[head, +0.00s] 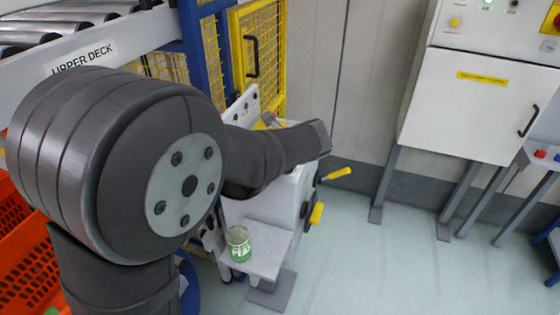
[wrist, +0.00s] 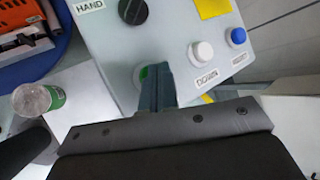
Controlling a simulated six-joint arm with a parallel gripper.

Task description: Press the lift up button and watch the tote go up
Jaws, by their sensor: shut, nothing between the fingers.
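In the wrist view, my gripper (wrist: 157,68) is shut and empty, its fingertips over a light grey control panel (wrist: 115,62). A green button (wrist: 142,74) is mostly hidden behind the fingers; its label is not visible, and I cannot tell whether the tips touch it. A white button (wrist: 201,51) marked DOWN is to its right. Orange totes (head: 32,262) stand at the left in the head view, partly behind my arm. An orange tote part (wrist: 20,12) also shows at the wrist view's top left. My fingertips are hidden in the head view.
A black selector knob (wrist: 133,11) marked HAND and a blue button (wrist: 236,36) are on the panel. A green-labelled can (head: 238,244) stands on a small shelf (head: 262,262). Open floor lies to the right, before a white cabinet (head: 465,105).

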